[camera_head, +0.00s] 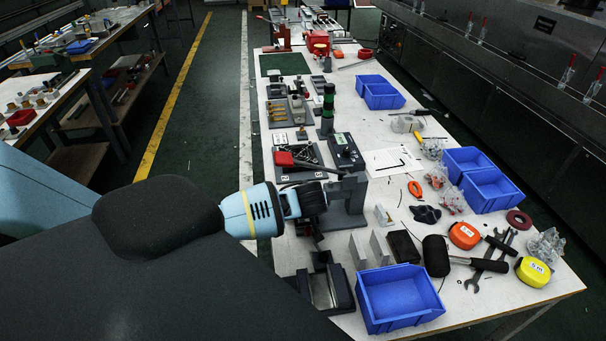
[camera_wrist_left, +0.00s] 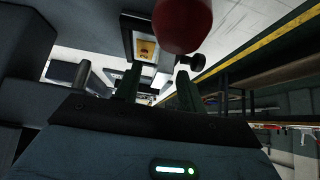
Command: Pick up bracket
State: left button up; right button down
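Two light metal pieces, the likeliest brackets, stand upright on the white table in the head view: one metal bracket (camera_head: 358,251) and a second metal bracket (camera_head: 381,248) to its right. I cannot tell for sure that either is the bracket. My left gripper (camera_head: 316,236) hangs over the table to their left, apart from them, partly hidden by its dark wrist. In the left wrist view its two fingers (camera_wrist_left: 158,88) stand apart, with nothing clearly held between them. My right gripper is not in view.
A grey stand (camera_head: 347,205) rises close beside my left gripper. A dark block fixture (camera_head: 325,288) and a blue bin (camera_head: 396,300) are at the near edge. A black box (camera_head: 403,246), a mallet (camera_head: 436,256) and tape measures crowd the right. A red rounded part (camera_wrist_left: 182,22) shows near the fingers.

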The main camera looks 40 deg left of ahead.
pick_arm(q)
jog(key=shift+w+a+f, duration=0.2)
jog(key=shift+a+f, duration=0.1)
jog(key=shift+f, duration=0.15)
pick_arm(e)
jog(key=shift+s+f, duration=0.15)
pick_arm(q)
jog(key=shift+r, duration=0.1)
grip_shut()
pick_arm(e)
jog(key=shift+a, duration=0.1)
